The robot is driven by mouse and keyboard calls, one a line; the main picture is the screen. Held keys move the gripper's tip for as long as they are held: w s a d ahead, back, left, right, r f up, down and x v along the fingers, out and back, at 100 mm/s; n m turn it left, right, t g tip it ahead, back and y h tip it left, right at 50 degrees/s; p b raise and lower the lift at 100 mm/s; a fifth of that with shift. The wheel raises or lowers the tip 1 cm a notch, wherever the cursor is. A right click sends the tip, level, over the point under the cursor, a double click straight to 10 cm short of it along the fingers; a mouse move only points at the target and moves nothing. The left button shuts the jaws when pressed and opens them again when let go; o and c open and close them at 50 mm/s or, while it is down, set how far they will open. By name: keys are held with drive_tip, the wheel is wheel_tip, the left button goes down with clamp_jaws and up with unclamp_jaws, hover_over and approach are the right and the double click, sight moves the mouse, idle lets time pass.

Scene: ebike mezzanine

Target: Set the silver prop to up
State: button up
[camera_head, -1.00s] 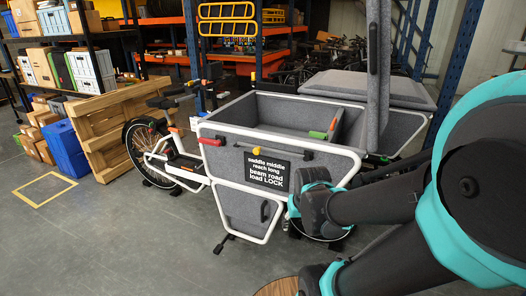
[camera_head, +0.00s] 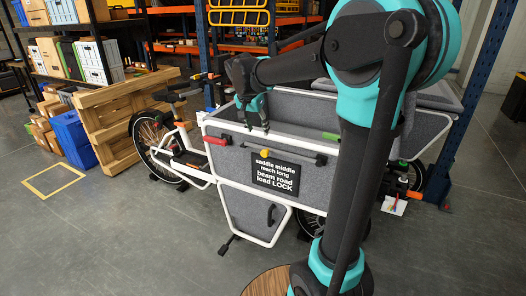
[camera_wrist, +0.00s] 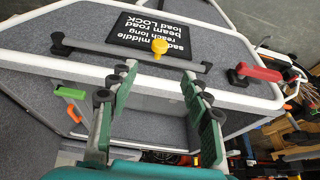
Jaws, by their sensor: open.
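I cannot pick out a silver prop with certainty. A short pale rod with a black foot (camera_head: 224,247) sticks out low at the left of the cargo bike's grey box (camera_head: 238,205). My gripper (camera_head: 253,120) is at the box's front rim, open and empty. In the wrist view my gripper (camera_wrist: 160,76) has its two green-padded fingers wide apart. Beyond the fingertips are the pale rim tube and a grey bar with a yellow knob (camera_wrist: 159,46). My arm hides the right middle of the box.
The box front carries a red handle (camera_head: 216,140) and a black sign (camera_head: 275,173). A green piece (camera_head: 331,136) is at the box. A wooden pallet (camera_head: 115,125) and blue crate (camera_head: 72,135) stand left. The floor in front is clear.

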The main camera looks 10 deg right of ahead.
sight(264, 151)
drive_tip(key=x, duration=1.4)
drive_tip(key=shift+s, duration=0.15)
clamp_jaws()
